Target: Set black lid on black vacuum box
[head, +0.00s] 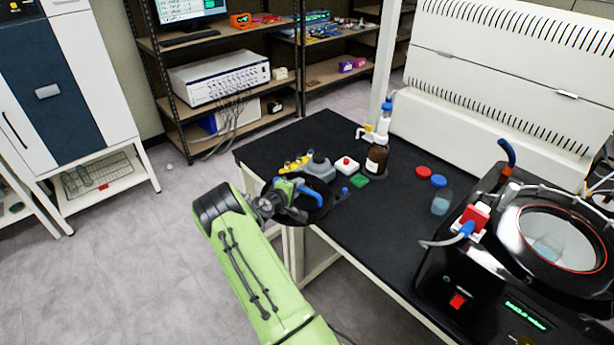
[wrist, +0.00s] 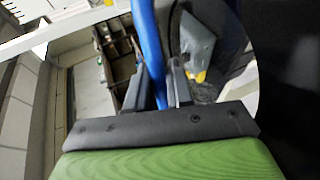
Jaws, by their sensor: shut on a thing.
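My gripper (head: 287,191) is shut on the blue handle (head: 312,193) of the black lid (head: 322,209), at the near left edge of the black table. The lid's dark disc is hard to separate from the tabletop. In the wrist view, the blue handle (wrist: 148,50) stands between my gripper's fingers (wrist: 166,88). The black vacuum box (head: 470,282) is at the right, well apart from my gripper.
Near my gripper are a grey bottle (head: 320,168), a yellow item (head: 297,163), a white block with a red button (head: 346,165) and a brown bottle (head: 377,158). Red and blue caps and a beaker (head: 441,203) stand before the box. Bare black tabletop (head: 375,230) lies between.

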